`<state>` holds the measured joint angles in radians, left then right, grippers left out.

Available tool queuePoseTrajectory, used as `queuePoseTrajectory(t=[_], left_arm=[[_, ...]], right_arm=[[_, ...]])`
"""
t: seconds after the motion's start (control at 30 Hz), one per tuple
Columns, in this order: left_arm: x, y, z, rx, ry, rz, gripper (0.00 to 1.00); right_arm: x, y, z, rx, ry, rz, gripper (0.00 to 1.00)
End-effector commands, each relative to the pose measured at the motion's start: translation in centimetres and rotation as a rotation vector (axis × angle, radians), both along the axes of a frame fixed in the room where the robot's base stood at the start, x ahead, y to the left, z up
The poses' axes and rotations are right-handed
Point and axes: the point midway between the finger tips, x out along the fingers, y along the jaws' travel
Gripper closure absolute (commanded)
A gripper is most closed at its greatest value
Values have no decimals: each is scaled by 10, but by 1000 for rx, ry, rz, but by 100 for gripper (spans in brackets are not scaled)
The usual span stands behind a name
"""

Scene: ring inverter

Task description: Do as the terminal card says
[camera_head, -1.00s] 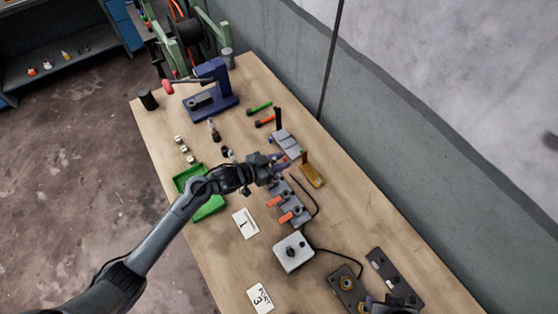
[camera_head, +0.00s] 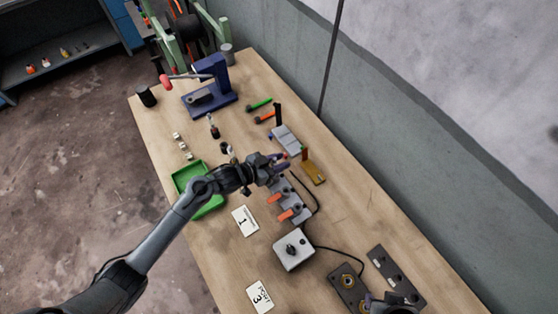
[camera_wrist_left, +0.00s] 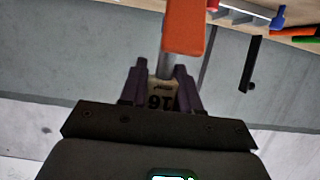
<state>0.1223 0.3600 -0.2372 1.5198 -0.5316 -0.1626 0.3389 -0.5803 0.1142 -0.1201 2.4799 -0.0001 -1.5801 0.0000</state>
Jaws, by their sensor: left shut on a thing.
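My left gripper (camera_head: 281,162) is over the back end of the grey fixture (camera_head: 290,201) with orange levers (camera_head: 275,199). In the left wrist view, its purple fingers (camera_wrist_left: 161,88) are shut on a small cream block (camera_wrist_left: 161,95) marked with what looks like 16, upside down. An orange handle (camera_wrist_left: 184,28) on a metal shaft shows just beyond the block; I cannot tell whether they touch. White cards reading 1 (camera_head: 245,221) and 3 (camera_head: 260,296) lie on the table; the small word on the second is hard to read. My right gripper (camera_head: 377,302) is partly cut off at the bottom edge.
A grey box with a knob (camera_head: 293,250) is cabled to a dark block with brass rings (camera_head: 348,287). A green tray (camera_head: 211,207), several small white blocks (camera_head: 183,147), a yellow-brown block (camera_head: 314,173) and a blue press (camera_head: 213,90) stand around. A wall borders the table's right side.

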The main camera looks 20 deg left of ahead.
Motion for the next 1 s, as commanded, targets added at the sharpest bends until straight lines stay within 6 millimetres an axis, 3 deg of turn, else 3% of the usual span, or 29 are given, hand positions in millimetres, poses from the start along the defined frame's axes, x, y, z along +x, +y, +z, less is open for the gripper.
queuePoseTrajectory(t=[0.5,0.53,0.7,1.0], left_arm=[[0,0,-12,-1,-2,0,100],[0,0,-12,-1,-2,0,65],[0,0,-12,-1,-2,0,39],[-1,0,-12,0,0,0,38]], right_arm=[[0,-2,-8,-8,0,5,57],[0,-2,-8,-8,0,6,57],[0,-2,-8,-11,0,7,57],[0,-2,-8,-8,0,6,57]])
